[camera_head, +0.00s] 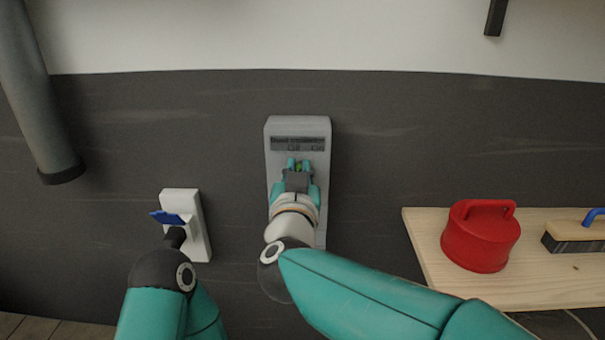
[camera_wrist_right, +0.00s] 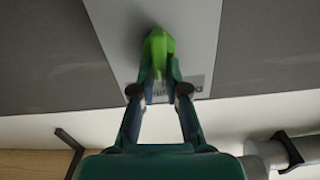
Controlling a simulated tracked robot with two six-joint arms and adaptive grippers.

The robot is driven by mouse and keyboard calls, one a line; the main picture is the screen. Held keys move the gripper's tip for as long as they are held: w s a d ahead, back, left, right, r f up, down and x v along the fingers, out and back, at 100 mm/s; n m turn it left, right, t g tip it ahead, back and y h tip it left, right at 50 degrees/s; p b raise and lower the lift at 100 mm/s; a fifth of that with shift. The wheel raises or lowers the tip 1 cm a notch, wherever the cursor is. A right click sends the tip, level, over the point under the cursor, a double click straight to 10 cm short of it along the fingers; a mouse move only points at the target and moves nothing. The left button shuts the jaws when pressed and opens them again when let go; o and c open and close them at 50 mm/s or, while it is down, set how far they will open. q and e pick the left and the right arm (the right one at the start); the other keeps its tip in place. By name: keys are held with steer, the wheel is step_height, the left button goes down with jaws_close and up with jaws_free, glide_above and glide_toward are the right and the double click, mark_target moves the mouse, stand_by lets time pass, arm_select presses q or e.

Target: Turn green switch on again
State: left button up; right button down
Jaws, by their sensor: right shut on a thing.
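The green switch (camera_wrist_right: 159,44) is a small bright green knob on the face of a tall grey box (camera_head: 322,140) fixed to the dark wall. In the head view only a sliver of green (camera_head: 299,167) shows between the fingers. My right gripper (camera_head: 299,163) points at the upper part of the box. In the right wrist view its two fingertips (camera_wrist_right: 159,80) are closed in on the lower part of the switch. The fingers hide part of the switch, and I cannot tell its setting.
A white wall plate (camera_head: 198,237) with a blue lever (camera_head: 168,217) is left of the grey box, close to my left arm. A wooden shelf (camera_head: 430,242) at right holds a red lidded object (camera_head: 480,240) and a brush (camera_head: 577,236). A grey pipe (camera_head: 32,90) hangs at upper left.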

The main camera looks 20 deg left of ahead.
steer(key=shift+w+d+f+m+b, duration=0.1)
steer(key=shift+d+f+m+b, duration=0.25)
steer(key=shift+m+b, duration=1.9)
steer(key=shift+w+d+f+m+b, duration=0.3)
steer(key=shift+m+b, duration=0.7)
steer(key=shift+m, duration=2.35)
steer(key=shift+s+d+f+m+b, duration=0.15)
steer(key=shift+d+m+b, duration=0.25)
steer(key=shift+m+b, duration=1.85)
steer(key=shift+w+m+p, duration=0.1)
steer(key=shift+m+p, duration=0.45)
steer(key=shift+m, duration=0.2)
steer(key=c, duration=1.2)
jaws_free()
steer(key=shift+w+f, duration=0.2)
steer(key=shift+a, duration=0.1)
